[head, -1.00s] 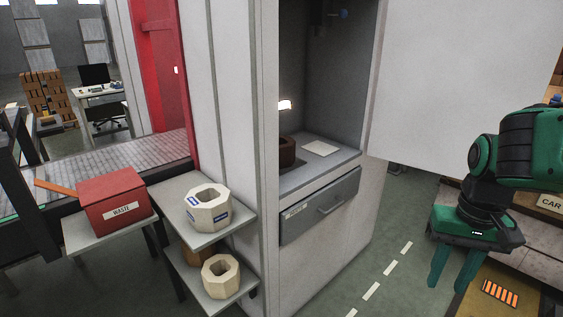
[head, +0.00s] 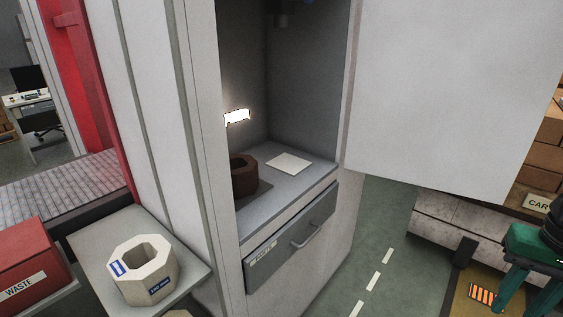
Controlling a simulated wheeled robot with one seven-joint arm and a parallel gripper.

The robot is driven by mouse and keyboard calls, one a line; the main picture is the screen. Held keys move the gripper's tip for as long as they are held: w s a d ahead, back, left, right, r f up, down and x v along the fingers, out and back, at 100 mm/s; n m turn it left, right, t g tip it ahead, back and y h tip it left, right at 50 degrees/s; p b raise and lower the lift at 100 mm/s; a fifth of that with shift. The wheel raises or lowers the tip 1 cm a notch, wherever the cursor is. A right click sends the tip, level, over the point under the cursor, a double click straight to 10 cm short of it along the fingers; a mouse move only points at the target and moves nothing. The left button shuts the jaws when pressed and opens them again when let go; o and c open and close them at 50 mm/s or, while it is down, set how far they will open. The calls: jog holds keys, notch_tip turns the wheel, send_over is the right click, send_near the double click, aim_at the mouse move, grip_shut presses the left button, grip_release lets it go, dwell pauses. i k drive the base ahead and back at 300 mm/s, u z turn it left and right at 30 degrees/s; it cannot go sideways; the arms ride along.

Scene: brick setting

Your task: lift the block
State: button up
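A dark brown octagonal block (head: 244,178) with a hole in its top sits inside the open grey cabinet, partly hidden by the cabinet's left wall. A pale octagonal block (head: 147,272) with blue-and-white labels and a central hole stands on a grey shelf at the lower left. I cannot tell which one the task means. My gripper (head: 524,296) is at the lower right edge, partly cut off. Its two green fingers are apart with nothing seen between them. It is well to the right of both blocks.
The cabinet has a pale square (head: 289,163) on its floor and a closed drawer (head: 293,240) below. Its white door (head: 445,90) stands open to the right. A red waste bin (head: 28,262) is at the left. Cartons (head: 545,160) are at the right. Green floor lies between.

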aim_at(244, 168)
jog(key=i, duration=1.3)
jog(key=u, duration=0.55)
